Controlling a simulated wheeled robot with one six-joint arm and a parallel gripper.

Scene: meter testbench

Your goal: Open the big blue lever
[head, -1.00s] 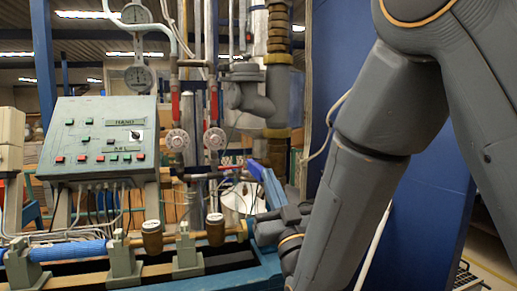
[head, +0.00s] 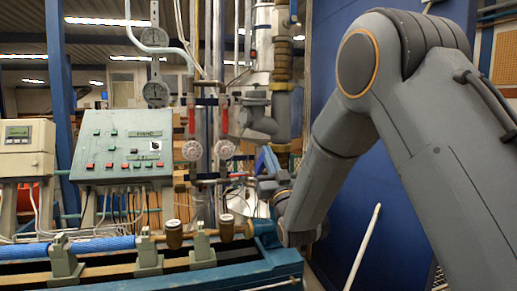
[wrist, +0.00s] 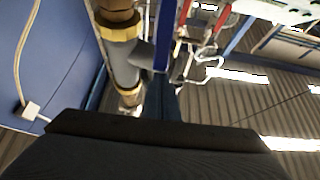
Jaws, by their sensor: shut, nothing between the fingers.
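The big blue lever (head: 267,160) shows as a tilted blue plate at the right end of the bench pipe in the head view. My gripper (head: 268,186) is just below and against its lower part in the picture; whether they touch is unclear. In the wrist view a blue upright piece (wrist: 162,35), likely the lever, rises beyond the dark gripper body. The gripper is shut with nothing held, and its fingertips are mostly hidden. The lower part of the lever is hidden behind my gripper.
A green control box (head: 122,146) and a meter box (head: 27,148) stand at left. Vertical pipes with red-handled valves (head: 191,120) rise behind the bench (head: 240,272). A blue panel (head: 370,215) stands behind my arm. A large pipe (wrist: 122,60) is close in the wrist view.

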